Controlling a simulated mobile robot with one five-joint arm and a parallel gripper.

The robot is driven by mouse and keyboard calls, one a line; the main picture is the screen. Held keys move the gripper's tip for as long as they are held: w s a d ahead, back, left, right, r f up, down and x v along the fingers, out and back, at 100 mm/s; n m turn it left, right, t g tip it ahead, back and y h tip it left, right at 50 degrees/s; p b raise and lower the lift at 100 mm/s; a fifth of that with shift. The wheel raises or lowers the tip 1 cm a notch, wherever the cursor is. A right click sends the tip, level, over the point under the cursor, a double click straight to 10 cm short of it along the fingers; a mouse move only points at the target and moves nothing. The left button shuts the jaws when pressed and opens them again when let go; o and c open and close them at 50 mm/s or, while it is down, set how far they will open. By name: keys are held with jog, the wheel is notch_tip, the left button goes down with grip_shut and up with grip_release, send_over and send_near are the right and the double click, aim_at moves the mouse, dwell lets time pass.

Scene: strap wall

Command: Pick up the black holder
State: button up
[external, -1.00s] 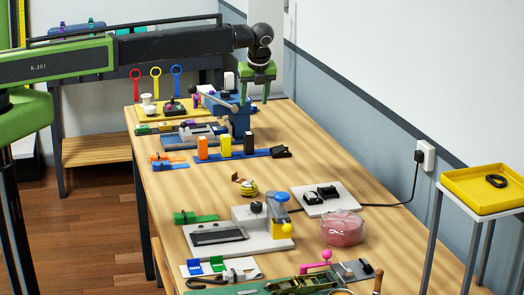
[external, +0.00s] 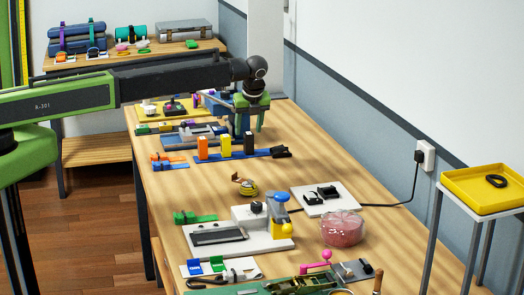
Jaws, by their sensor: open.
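An upright black block (external: 250,143), which looks like the black holder, stands on a long blue strip (external: 226,157). It is to the right of a yellow block (external: 226,148) and an orange block (external: 202,148). My gripper (external: 248,127) has green fingers pointing down, spread apart with nothing seen between them. It appears just above and behind the black block in the picture. Its exact gap to the block is hard to tell, and a blue device (external: 240,107) behind it partly merges with it.
A dark clip-like piece (external: 281,152) sits at the strip's right end. A yellow striped round object (external: 248,190) and a white machine (external: 258,240) stand nearer. A yellow tray (external: 486,187) is at right. Bare wood (external: 335,165) lies right of the strip.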

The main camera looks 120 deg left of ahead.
aim_at(249, 133)
jog(key=b+x, duration=0.5)
jog(key=shift+w+a+f, duration=0.1)
jog(key=shift+a, duration=0.3)
jog(key=shift+r, duration=0.2)
grip_shut()
